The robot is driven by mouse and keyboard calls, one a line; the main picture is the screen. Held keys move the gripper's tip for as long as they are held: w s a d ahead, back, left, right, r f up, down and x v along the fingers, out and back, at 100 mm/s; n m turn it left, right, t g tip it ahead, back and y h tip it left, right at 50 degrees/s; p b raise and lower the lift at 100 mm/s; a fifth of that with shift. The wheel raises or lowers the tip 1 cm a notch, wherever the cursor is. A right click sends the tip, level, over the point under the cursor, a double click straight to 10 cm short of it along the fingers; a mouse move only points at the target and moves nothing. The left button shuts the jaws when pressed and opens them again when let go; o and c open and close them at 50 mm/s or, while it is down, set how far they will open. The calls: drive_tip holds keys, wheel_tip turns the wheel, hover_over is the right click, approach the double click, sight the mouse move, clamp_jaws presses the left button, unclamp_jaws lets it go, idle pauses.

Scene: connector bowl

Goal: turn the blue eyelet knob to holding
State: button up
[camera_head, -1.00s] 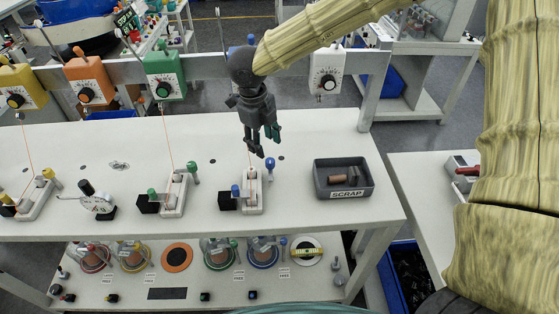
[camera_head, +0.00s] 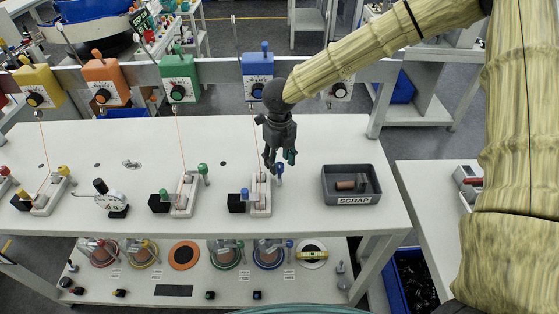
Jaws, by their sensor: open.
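The blue station's white fixture (camera_head: 262,198) stands on the white table, with a small blue knob (camera_head: 245,194) at its left next to a black block. A blue-topped upright knob (camera_head: 280,170) stands at its right. Which of these two is the eyelet knob, and how it is turned, I cannot tell. My gripper (camera_head: 279,163) is open and points down over the back of the fixture. Its fingers overlap the picture close to the upright blue knob; contact cannot be told. A blue box with a black dial (camera_head: 257,88) hangs on the rail behind.
A grey scrap tray (camera_head: 351,198) is at the right. Thin upright lines rise from the green and yellow fixtures. Bare table lies behind the fixtures.

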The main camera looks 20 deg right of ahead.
drive_tip(key=shift+f, duration=0.75)
drive_tip(key=c, duration=1.1)
drive_tip(key=shift+o, duration=0.2)
